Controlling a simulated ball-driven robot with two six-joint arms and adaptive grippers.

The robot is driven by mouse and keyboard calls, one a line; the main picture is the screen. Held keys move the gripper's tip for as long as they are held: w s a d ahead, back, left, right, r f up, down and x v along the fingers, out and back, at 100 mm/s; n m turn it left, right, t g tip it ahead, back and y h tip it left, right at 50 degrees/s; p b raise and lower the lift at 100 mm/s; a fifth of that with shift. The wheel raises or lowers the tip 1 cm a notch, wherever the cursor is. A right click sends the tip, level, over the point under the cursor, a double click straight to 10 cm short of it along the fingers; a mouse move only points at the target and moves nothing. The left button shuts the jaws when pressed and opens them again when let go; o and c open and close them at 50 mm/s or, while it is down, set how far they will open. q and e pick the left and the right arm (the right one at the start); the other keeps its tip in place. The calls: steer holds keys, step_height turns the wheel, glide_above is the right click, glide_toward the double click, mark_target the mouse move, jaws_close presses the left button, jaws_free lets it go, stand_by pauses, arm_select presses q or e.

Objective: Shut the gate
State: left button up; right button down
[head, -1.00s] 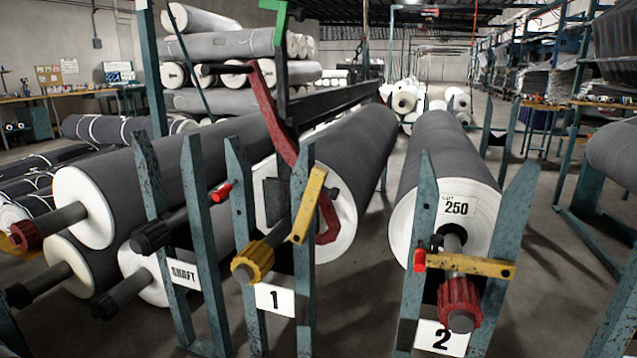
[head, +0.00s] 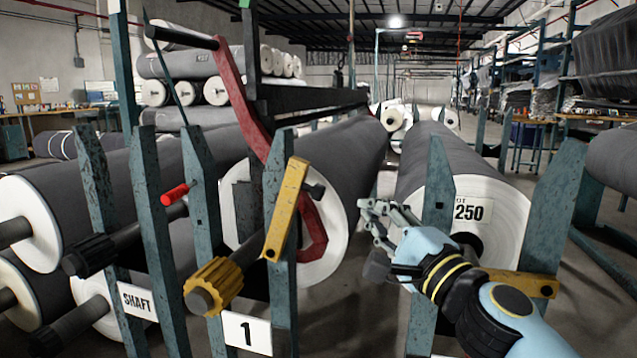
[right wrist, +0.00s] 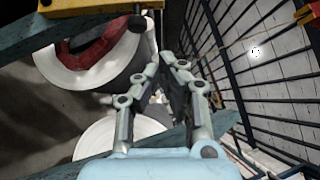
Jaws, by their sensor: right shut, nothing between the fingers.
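The gate at stand 1 is a yellow bar (head: 287,208), tilted steeply upward along the stand's right post, so the gap between the posts is not crossed. It also shows in the right wrist view at the top left (right wrist: 95,7). A red-ended pin (head: 176,194) sits on the left post. A yellow-knobbed shaft (head: 212,284) lies between the posts. My right gripper (head: 372,212) is shut and empty, to the right of the bar and apart from it, between stands 1 and 2. Its fingers (right wrist: 160,72) fill the middle of the right wrist view. My left gripper is not in view.
A red hooked arm (head: 243,105) hangs down behind the bar, before a grey roll (head: 345,150). Stand 2 has a yellow bar (head: 545,287) across it, partly hidden by my right arm. A sign reading 1 (head: 247,333) hangs below the shaft. Steel posts (head: 205,200) stand close by.

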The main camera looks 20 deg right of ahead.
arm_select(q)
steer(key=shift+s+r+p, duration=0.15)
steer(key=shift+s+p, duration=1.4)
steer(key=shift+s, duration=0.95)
arm_select(e)
steer(key=a+x, duration=0.2)
steer(key=x, duration=1)
steer(key=shift+s+a+r, duration=0.25)
steer(key=shift+s+r, duration=0.05)
steer(key=shift+s, duration=0.05)
